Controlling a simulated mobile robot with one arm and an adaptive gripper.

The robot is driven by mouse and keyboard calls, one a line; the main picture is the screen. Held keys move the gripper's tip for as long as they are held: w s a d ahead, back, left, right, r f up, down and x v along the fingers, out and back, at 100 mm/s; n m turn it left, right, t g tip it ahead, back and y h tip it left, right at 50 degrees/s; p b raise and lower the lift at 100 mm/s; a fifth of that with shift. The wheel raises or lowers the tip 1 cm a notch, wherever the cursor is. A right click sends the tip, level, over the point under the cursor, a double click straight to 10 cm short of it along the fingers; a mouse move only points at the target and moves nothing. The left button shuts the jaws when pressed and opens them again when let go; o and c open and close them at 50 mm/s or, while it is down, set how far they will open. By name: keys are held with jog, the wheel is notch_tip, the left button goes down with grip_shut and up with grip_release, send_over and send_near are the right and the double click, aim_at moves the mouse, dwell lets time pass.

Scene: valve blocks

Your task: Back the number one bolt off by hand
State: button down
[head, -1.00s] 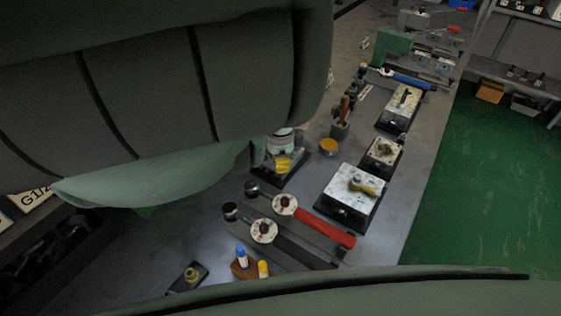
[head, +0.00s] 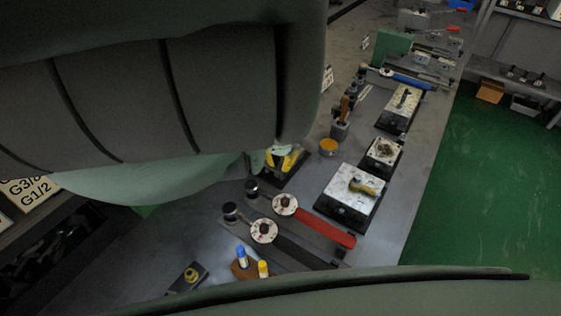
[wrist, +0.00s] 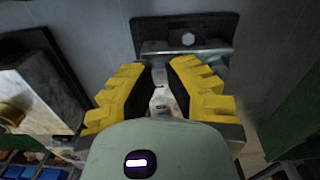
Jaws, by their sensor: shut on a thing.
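My gripper (wrist: 158,70) has yellow ribbed fingers and reaches toward a metal block (wrist: 210,55) on a dark base plate (wrist: 148,24). The fingers are shut on a small, pale metal part between them, which I take to be the number one bolt (wrist: 160,98); no number is readable. In the head view my gripper (head: 282,160) is over the dark base (head: 287,180), mostly covered by my arm, and the bolt is hidden there.
A marble-topped block with a brass fitting (head: 345,175) stands to the right.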

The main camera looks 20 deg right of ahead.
aim_at(281, 164)
jog(key=c, duration=1)
grip_release()
jog(key=shift+o, duration=0.2)
jog(key=shift+r, duration=3.75)
